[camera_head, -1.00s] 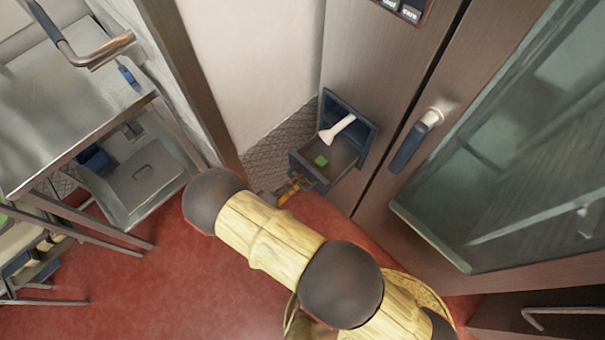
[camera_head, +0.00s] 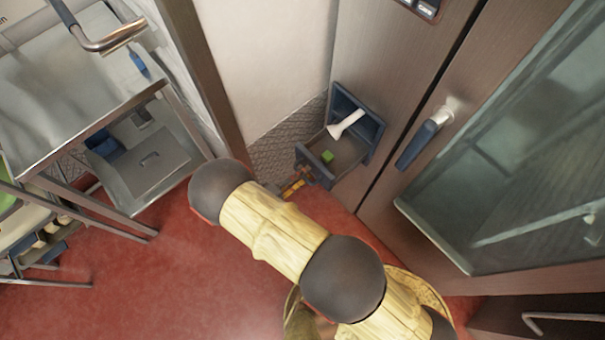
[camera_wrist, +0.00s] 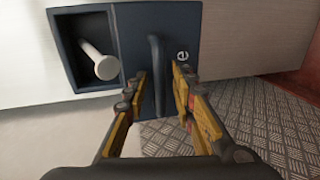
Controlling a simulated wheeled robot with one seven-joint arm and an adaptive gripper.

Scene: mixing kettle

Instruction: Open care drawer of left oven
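The care drawer (camera_head: 334,160) of the oven stands pulled out, low on the dark blue compartment in the oven front. A white funnel-like piece (camera_head: 346,125) and a small green block (camera_head: 327,156) show in it. In the wrist view the drawer's dark blue front panel (camera_wrist: 187,30) carries a bar handle (camera_wrist: 156,60). My gripper (camera_wrist: 159,78) has its fingers apart, one on each side of the handle, with visible gaps. It is at the drawer front in the head view (camera_head: 303,181), partly hidden by my arm.
The oven's glass door (camera_head: 520,150) with a blue-grip handle (camera_head: 417,143) is shut, right of the drawer. A steel table (camera_head: 60,85) stands at the left. A wall post (camera_head: 205,80) rises left of the drawer. Red floor (camera_head: 180,260) is clear between them.

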